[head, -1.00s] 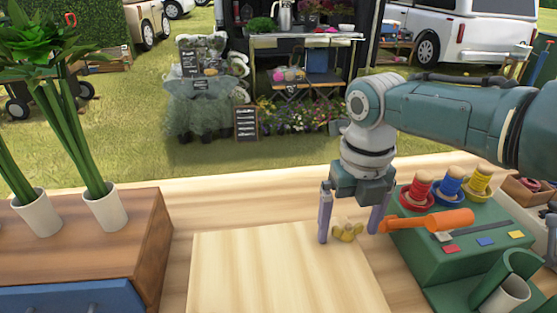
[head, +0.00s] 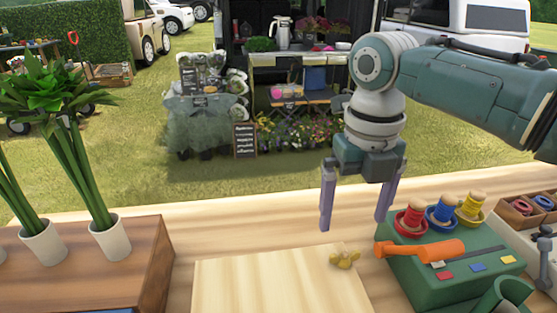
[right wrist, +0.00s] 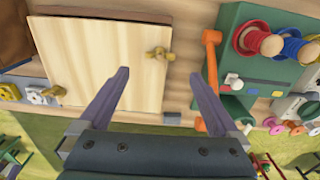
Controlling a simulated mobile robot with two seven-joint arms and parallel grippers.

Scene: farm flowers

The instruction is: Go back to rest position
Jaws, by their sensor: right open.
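My right gripper (head: 353,224) is open and empty, its two purple-grey fingers pointing down above the far right corner of a pale wooden board (head: 255,285). A small yellow-brown knobbed piece (head: 345,258) lies at that corner, below the fingers and apart from them. In the right wrist view the open fingers (right wrist: 159,73) spread toward the board (right wrist: 95,60), with the yellow-brown piece (right wrist: 158,53) at its edge beyond the gap. My left gripper is in neither view.
Close on the right, a green stand (head: 450,275) holds red, blue and yellow spools, with an orange-handled tool (head: 420,250) on it. A wooden drawer box (head: 85,255) with potted plants stands left. Above the bench behind my gripper is open space.

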